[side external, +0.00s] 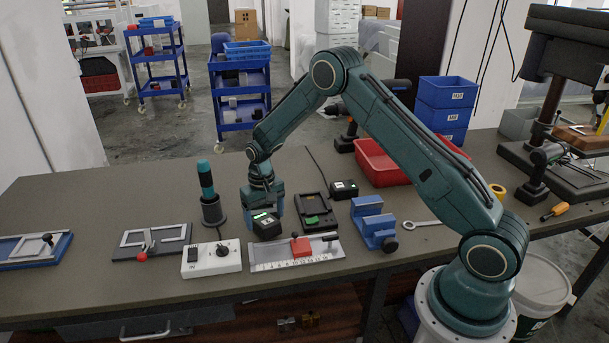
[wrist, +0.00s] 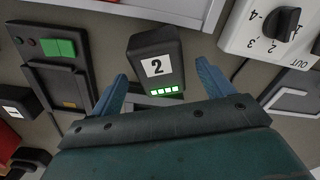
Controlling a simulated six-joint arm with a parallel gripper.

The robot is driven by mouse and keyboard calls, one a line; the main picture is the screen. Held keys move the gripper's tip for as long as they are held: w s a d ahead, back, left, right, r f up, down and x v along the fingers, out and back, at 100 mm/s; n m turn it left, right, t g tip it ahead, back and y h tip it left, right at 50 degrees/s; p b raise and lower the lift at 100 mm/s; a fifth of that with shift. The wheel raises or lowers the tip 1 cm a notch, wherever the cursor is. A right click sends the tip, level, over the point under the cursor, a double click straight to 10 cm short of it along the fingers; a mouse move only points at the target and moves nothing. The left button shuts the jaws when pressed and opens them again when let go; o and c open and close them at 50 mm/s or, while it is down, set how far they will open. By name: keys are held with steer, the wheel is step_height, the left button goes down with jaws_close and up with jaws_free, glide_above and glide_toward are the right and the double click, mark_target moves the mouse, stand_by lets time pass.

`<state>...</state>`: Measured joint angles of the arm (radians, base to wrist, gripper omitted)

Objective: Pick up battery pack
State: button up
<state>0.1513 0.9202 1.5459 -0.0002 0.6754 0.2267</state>
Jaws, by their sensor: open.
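The battery pack (wrist: 157,60) is a black block with a white "2" label and a row of lit green bars, seen in the wrist view. In the side view it (side external: 266,225) sits on the bench at or just under my gripper. My gripper (side external: 266,207) points down over it. In the wrist view my gripper's two blue fingers (wrist: 163,88) are spread apart, with the pack between and beyond them. I see no clear contact between the fingers and the pack.
A black charger dock (side external: 314,209) with a green part lies right of the pack. A white dial box (side external: 211,259) stands front left, and a teal-handled tool in a holder (side external: 208,195) stands left. A ruled metal fixture (side external: 297,254) lies in front. A blue vise-like block (side external: 373,223) stands right.

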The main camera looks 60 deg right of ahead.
mark_target(265, 219)
steer(key=shift+f, duration=1.3)
steer(key=c, duration=1.4)
steer(key=shift+r, duration=0.1)
steer(key=shift+c, duration=0.2)
step_height(265, 219, up, 20)
